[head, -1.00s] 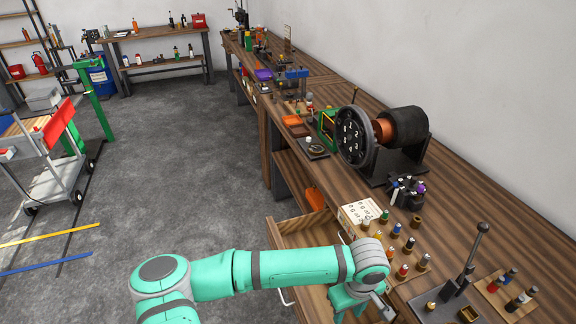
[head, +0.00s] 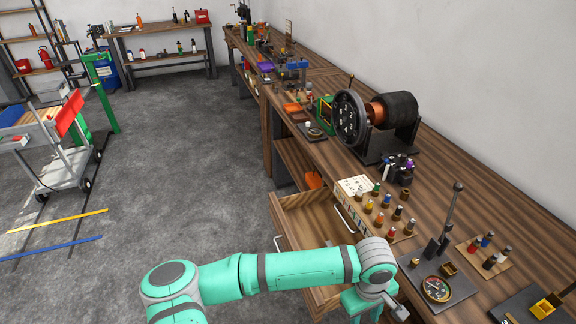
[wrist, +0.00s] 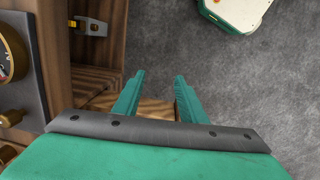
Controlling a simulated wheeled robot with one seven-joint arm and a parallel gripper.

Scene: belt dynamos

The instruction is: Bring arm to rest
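My arm stretches to the right along the bottom of the head view and bends down at the bench's front edge. In the wrist view my gripper (wrist: 159,88) has its two green fingers apart, with nothing between them. It points down past the bench front, with wood and grey floor beneath. In the head view the fingertips are hidden behind my wrist.
An open wooden drawer (head: 291,207) juts from the workbench (head: 477,137) beside my forearm. On the bench stand a large dynamo (head: 398,115), several coloured pegs, a lever press (head: 449,220) and a round gauge (head: 436,289).

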